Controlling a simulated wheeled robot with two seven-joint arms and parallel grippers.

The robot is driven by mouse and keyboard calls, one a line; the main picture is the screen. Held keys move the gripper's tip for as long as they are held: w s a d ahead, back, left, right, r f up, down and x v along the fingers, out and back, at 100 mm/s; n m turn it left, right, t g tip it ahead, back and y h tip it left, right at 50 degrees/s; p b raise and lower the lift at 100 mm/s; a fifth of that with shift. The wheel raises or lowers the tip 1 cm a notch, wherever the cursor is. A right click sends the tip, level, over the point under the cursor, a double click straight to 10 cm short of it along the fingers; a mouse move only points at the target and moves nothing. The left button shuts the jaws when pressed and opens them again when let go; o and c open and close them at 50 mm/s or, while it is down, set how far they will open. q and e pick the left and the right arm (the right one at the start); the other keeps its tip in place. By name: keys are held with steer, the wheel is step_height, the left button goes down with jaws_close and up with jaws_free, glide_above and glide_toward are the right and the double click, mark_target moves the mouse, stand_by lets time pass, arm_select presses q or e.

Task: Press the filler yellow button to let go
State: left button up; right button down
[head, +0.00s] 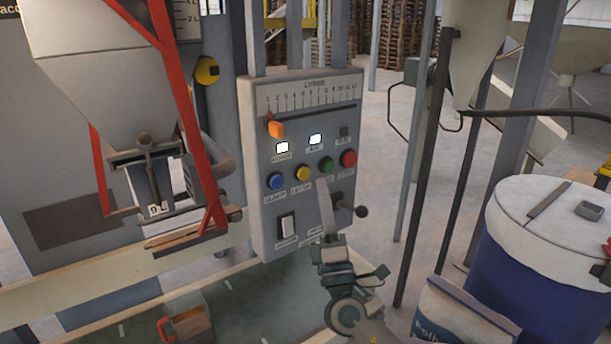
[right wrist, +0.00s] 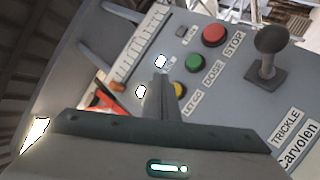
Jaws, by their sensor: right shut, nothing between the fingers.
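The filler's control panel (head: 262,215) faces me. Its yellow button (head: 302,173) sits between a blue button (head: 275,181) and a green button (head: 326,165). My right gripper (head: 323,186) is shut and empty, its fingers pointing up at the panel just below and right of the yellow button. In the right wrist view, the shut fingers (right wrist: 161,82) stand beside the yellow button (right wrist: 179,91) and cover part of its surroundings; the blue button is hidden. I cannot tell whether the fingertips touch the panel. My left gripper is not in view.
A red button (head: 348,158) is at the row's right end. A black-knobbed lever (head: 361,211) sticks out below it. An orange slider knob (head: 276,129) sits under the scale. The filling spout (head: 150,185) hangs at left, and a blue drum (head: 530,262) stands at right.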

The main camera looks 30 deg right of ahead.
steer(key=shift+s+d+y, duration=0.1)
steer(key=shift+s+y, duration=0.2)
steer(key=shift+s, duration=1.45)
